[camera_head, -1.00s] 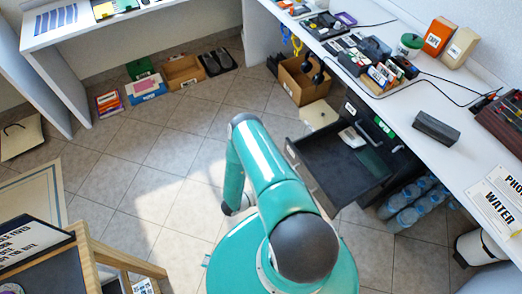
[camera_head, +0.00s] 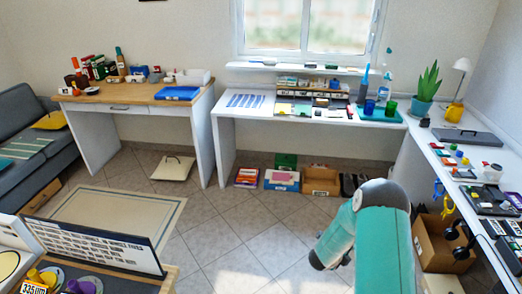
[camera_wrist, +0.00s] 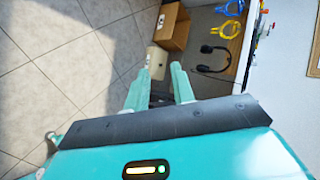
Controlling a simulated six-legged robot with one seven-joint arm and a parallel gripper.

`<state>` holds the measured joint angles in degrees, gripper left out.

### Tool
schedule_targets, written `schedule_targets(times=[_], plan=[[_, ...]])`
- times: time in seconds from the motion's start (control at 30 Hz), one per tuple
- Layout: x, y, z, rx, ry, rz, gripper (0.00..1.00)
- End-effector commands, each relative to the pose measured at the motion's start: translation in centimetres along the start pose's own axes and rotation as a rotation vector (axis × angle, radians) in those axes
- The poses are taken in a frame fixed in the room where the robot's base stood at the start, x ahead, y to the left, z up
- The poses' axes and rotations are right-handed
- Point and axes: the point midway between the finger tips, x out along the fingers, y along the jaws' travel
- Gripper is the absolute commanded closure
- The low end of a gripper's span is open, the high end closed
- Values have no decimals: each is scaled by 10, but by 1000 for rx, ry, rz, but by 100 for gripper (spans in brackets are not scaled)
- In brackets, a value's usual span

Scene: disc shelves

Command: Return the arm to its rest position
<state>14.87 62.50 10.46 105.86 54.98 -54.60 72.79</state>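My teal arm (camera_head: 380,245) rises at the lower right of the head view, bent, with its grey-capped joint near the picture's right middle. My gripper does not show in the head view. In the wrist view my gripper (camera_wrist: 160,70) has its two pale green fingers apart, with nothing between them, above the tiled floor. A cardboard box (camera_wrist: 172,27) on the floor lies beyond the fingertips, apart from them.
A white desk (camera_head: 228,113) stands at the back, a wooden-topped desk (camera_head: 130,92) at the left. A long white counter (camera_head: 425,165) runs along the right. A headset (camera_wrist: 212,60) hangs near the box. The tiled floor (camera_head: 215,235) in the middle is clear.

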Motion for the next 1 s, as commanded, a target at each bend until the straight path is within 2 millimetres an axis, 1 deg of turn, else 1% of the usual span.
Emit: schedule_targets(times=[0.03,0.1,0.17,0.2,0.27,0.33,0.37,0.4,0.47,0.5,0.57,0.6,0.63,0.7,0.77,0.8,0.87,0.9,0.97,1.0], plan=[[-14,-24,18,-40,-60,5,75],[-32,-47,38,-110,-137,21,75],[-50,-66,53,-174,-202,31,75],[-63,-79,62,-218,-245,34,75],[-84,-96,75,-286,-308,38,75],[-109,-115,87,-371,-378,41,75],[-120,-122,91,-409,-407,40,75],[-136,-133,95,-459,-443,37,75],[-160,-146,101,-536,-498,33,75],[-176,-154,104,-589,-533,29,75],[-201,-165,105,-671,-582,20,75],[-217,-172,105,-725,-613,13,75],[-229,-177,104,-767,-636,8,75],[-258,-186,101,-865,-685,-6,75],[-282,-193,96,-951,-724,-20,75],[-298,-197,91,-1009,-748,-30,75],[-321,-202,83,-1096,-782,-44,75],[-336,-205,77,-1155,-803,-55,75],[-358,-208,65,-1243,-830,-70,75],[-372,-210,57,-1301,-847,-81,75]])
